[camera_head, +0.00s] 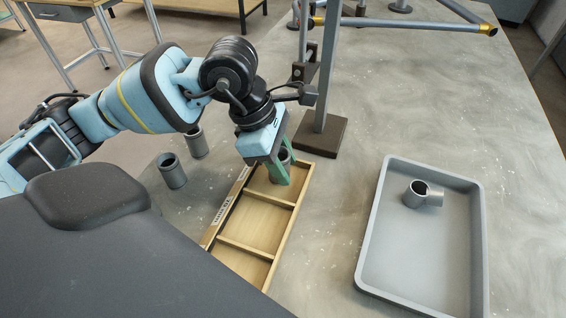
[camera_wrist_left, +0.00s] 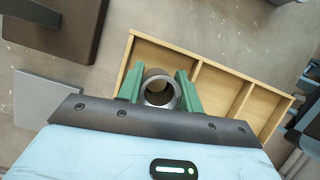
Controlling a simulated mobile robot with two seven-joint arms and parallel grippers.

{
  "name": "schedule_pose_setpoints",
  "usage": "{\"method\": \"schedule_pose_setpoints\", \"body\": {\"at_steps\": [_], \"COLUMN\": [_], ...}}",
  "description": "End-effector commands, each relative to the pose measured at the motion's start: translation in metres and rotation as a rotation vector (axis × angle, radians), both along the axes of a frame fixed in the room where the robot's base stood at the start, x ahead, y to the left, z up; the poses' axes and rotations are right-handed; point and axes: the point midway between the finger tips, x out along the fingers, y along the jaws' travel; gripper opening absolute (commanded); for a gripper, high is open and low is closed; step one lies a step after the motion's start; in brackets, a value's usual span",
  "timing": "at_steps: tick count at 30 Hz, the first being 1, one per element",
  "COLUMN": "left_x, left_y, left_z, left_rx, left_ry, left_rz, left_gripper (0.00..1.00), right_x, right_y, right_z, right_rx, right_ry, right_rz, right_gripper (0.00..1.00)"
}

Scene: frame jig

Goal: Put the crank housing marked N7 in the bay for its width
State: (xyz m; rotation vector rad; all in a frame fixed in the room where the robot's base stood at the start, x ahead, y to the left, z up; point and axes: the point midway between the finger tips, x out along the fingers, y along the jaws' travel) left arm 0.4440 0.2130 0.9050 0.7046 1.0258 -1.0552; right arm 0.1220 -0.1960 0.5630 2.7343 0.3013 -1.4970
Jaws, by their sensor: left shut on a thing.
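A grey crank housing (camera_wrist_left: 158,90) is between the green fingers of my left gripper (camera_wrist_left: 160,88) in the left wrist view. In the head view my left gripper (camera_head: 281,166) is shut on this housing (camera_head: 282,157), at the far compartment of the wooden bay tray (camera_head: 250,235). I cannot tell whether the housing touches the compartment floor. No N7 mark is readable on it. The wooden tray also shows in the left wrist view (camera_wrist_left: 222,91), with dividers between its compartments. The middle and near compartments look empty. My right gripper is not in view.
Two grey housings (camera_head: 172,171) and (camera_head: 196,141) stand left of the wooden tray. A grey tray (camera_head: 372,235) at the right holds another housing (camera_head: 416,193) with a side tube. A post on a brown base (camera_head: 320,136) stands close behind my left gripper.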

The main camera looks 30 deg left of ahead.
Motion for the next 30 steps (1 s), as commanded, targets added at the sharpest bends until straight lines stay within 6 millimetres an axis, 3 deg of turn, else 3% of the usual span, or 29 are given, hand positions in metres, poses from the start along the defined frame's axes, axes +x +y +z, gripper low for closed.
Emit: {"method": "schedule_pose_setpoints", "body": {"at_steps": [3,14,15,19,30], "left_x": [0.0001,0.0000,-0.0001,-0.0001,0.0001], "left_y": [0.0004,0.0000,0.0001,0.0000,0.0000], "left_z": [-0.0096,-0.0138,-0.0128,-0.0124,-0.0076], "left_rx": [0.000,0.000,0.000,0.000,0.000], "left_ry": [-0.001,-0.001,-0.001,-0.001,-0.002], "left_rz": [0.001,0.000,0.000,0.000,0.000], "left_gripper": [0.06,0.06,0.41,0.57,0.57], "right_x": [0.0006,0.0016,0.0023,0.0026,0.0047], "right_y": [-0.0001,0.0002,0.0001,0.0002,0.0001], "right_z": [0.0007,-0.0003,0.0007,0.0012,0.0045], "right_rx": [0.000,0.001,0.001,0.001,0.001], "right_ry": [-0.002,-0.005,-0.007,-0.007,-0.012], "right_rz": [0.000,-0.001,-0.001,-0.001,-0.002], "right_gripper": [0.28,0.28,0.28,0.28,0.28]}}
